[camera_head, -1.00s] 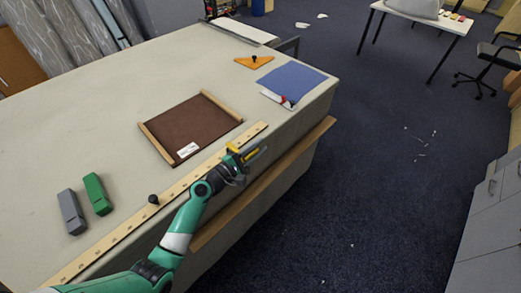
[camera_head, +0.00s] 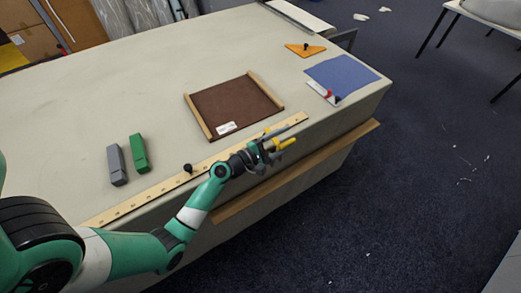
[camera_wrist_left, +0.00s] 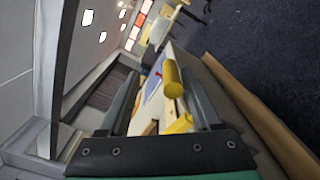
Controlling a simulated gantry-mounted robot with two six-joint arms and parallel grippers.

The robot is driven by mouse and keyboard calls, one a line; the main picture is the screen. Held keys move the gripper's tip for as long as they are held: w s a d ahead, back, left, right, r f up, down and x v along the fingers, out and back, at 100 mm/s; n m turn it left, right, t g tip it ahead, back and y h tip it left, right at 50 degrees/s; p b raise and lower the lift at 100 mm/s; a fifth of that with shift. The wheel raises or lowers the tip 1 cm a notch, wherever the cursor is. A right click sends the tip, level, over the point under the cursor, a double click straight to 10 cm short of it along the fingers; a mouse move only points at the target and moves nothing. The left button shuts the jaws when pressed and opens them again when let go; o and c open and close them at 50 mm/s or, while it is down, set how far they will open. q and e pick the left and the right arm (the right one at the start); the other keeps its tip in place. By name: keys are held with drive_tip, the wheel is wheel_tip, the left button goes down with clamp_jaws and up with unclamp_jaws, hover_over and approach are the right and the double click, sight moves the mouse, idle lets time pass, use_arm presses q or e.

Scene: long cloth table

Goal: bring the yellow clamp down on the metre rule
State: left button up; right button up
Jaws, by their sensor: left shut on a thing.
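The metre rule (camera_head: 140,200) is a long pale wooden strip with dark marks, lying along the table's front edge. My left gripper (camera_head: 275,147) is over that edge, beside the rule's far right part, shut on the yellow clamp (camera_head: 286,143). A yellow part shows on each side of the fingers in the head view. In the left wrist view the clamp shows as a yellow cylinder (camera_wrist_left: 172,80) and a lower yellow piece between the fingers. The gripper hides part of the clamp, and I cannot tell whether it touches the rule. My right gripper is not in view.
A black knob (camera_head: 188,168) stands at the rule. A brown framed board (camera_head: 232,108), green block (camera_head: 139,153), grey block (camera_head: 116,165), blue sheet (camera_head: 343,76) and orange triangle (camera_head: 305,50) lie on the table. A wooden ledge (camera_head: 300,172) runs along the table's front.

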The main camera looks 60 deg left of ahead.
use_arm(q)
drive_tip(key=s, duration=1)
drive_tip(key=shift+d, duration=0.45)
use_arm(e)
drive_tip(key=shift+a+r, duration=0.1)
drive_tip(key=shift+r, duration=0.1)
